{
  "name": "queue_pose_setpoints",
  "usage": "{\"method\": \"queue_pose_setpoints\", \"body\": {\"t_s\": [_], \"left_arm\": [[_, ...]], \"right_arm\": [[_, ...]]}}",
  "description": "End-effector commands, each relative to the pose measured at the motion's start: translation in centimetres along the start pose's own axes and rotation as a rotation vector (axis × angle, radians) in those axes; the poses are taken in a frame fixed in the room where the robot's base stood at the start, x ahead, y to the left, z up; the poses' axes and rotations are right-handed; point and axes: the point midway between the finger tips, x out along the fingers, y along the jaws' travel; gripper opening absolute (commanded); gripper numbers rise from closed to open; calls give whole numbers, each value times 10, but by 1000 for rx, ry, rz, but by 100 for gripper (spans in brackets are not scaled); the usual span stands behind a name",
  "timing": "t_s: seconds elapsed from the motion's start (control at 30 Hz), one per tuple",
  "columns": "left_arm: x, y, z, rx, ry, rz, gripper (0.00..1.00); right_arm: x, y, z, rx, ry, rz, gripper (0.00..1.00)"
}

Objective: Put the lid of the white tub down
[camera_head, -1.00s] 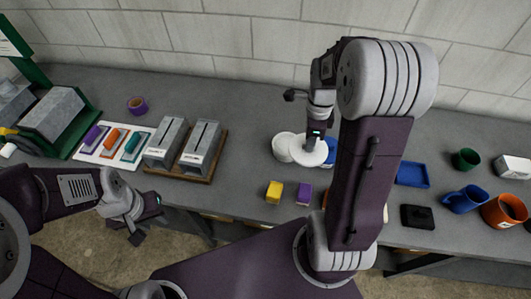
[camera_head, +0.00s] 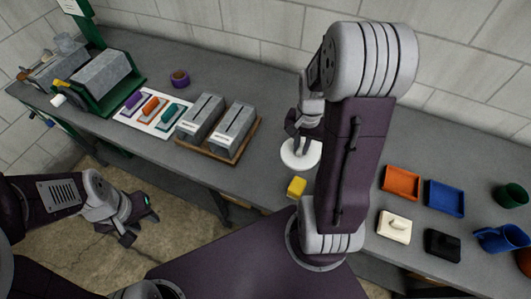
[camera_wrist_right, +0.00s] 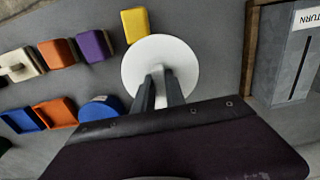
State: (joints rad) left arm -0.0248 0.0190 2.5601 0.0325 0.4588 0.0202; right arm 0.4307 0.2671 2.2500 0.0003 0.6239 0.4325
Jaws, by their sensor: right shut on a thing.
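The white lid (camera_head: 300,154) is a flat round disc above the table, near the yellow block; it also shows in the right wrist view (camera_wrist_right: 160,50). My right gripper (camera_head: 303,143) is shut on the lid from above, its dark fingers at the disc's middle in the right wrist view (camera_wrist_right: 161,80). The tub itself does not show in either view now; the lid or my arm hides it. I cannot tell whether the lid touches anything beneath. My left gripper (camera_head: 131,232) hangs empty in front of the table at the left; its jaw opening is unclear.
A yellow block (camera_head: 297,187) lies close in front of the lid. Purple (camera_wrist_right: 94,45) and orange (camera_wrist_right: 57,53) blocks and a blue round thing (camera_wrist_right: 101,108) are nearby. Grey slotted boxes (camera_head: 232,130) stand left. Orange (camera_head: 401,182) and blue (camera_head: 445,198) trays lie right.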

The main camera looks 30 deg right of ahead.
Motion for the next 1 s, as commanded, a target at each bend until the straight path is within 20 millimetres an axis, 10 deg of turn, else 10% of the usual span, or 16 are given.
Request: {"method": "queue_pose_setpoints", "body": {"t_s": [0.4, 1.0], "left_arm": [[-16, 0, -2, 0, 0, 0, 36], [-23, 0, -2, 0, 0, 0, 36]], "right_arm": [[59, -98, -22, -3, -2, 1, 0], [106, -108, -25, 1, 0, 0, 0]]}}
